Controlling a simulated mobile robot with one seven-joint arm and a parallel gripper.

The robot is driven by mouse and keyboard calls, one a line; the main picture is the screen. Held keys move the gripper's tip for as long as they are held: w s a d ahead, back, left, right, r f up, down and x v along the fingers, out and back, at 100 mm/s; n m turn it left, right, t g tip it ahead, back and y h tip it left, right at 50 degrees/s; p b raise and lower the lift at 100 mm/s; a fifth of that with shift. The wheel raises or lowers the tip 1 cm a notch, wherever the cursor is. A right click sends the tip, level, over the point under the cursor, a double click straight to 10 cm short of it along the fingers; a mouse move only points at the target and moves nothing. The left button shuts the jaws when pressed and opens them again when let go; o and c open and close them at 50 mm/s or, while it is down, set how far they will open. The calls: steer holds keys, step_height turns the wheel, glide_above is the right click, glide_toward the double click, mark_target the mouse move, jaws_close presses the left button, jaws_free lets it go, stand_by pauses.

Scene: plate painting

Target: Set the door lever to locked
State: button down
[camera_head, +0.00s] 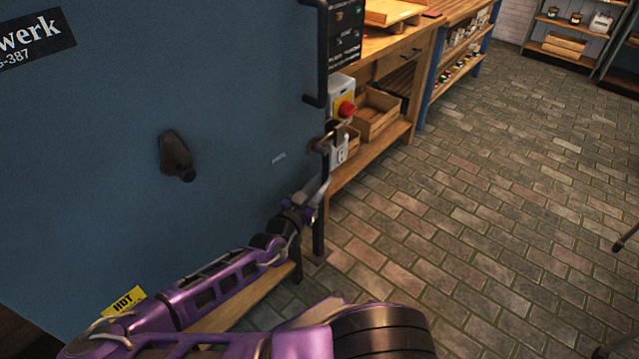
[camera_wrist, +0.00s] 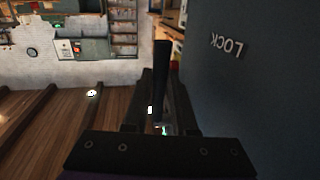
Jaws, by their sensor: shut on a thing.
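The door lever is a dark, slim bar (camera_wrist: 162,58) that stands upright in the wrist view, beside the blue-grey door face (camera_wrist: 270,90). My gripper (camera_wrist: 161,92) is shut on this bar, with a finger on each side. The word LOCK (camera_wrist: 228,45) is on the door to the right of the bar and appears upside down. In the head view my purple arm reaches along the blue door (camera_head: 90,110) to its right edge, where my gripper (camera_head: 318,186) is small. The lever's pivot and exact angle are hard to make out there.
A dark knob-like fitting (camera_head: 177,158) sticks out of the door. A control box with a red button (camera_head: 346,109) is just beyond the door edge. A wooden bench with crates (camera_head: 378,110) stands behind it. The brick floor (camera_head: 480,220) on the right is mostly clear.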

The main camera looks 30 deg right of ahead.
stand_by(0.3)
steer(key=c, duration=0.7)
jaws_free()
steer(key=v, duration=1.7)
steer(key=shift+a+f+b, duration=0.1)
steer(key=shift+b, duration=0.25)
